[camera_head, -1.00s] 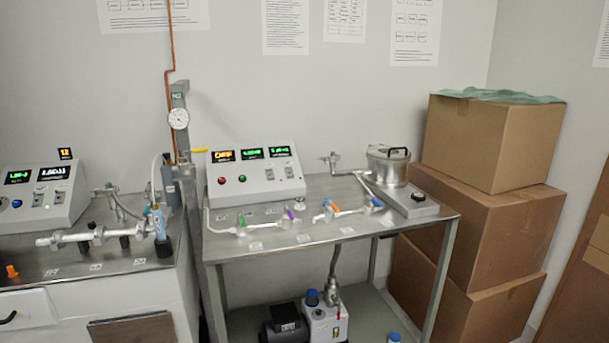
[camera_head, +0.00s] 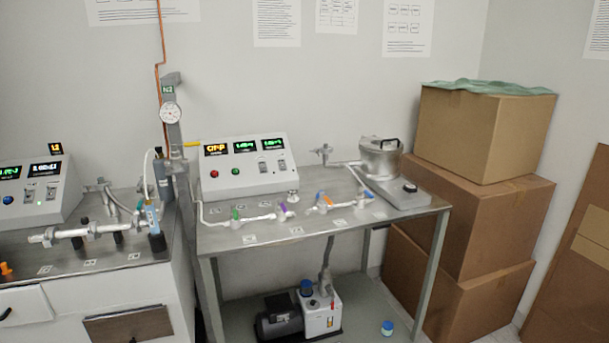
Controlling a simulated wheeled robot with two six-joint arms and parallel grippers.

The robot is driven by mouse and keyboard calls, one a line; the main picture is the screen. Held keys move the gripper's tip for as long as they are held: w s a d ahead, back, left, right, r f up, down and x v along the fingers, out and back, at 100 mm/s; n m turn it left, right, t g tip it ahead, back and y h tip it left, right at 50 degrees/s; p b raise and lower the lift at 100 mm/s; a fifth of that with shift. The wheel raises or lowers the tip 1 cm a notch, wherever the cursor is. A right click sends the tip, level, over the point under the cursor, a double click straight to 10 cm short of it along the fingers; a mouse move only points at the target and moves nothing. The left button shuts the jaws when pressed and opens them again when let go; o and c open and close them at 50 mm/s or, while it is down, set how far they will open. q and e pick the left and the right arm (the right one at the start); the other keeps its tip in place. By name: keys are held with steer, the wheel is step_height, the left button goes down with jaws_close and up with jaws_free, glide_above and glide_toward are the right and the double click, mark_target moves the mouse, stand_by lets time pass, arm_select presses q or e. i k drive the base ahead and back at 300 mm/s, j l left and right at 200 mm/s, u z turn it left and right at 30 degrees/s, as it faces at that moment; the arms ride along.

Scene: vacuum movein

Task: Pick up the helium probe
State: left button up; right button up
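What looks like the helium probe, a slim light-blue and white tool (camera_head: 152,215), stands upright in a dark round holder (camera_head: 158,243) near the right end of the left bench. A white hose rises from its top. A metal tube fitting (camera_head: 80,233) lies just to its left. Neither of my grippers shows in the head view, so their distance from the probe cannot be told.
A grey post with a gauge (camera_head: 169,112) stands right of the probe. A steel table (camera_head: 335,228) holds a control box (camera_head: 247,167), glass valves and a metal pot (camera_head: 381,158). A pump (camera_head: 320,310) sits below. Cardboard boxes (camera_head: 480,135) stack at right.

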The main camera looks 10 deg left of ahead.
mark_target(150, 204)
steer(key=u, duration=1.2)
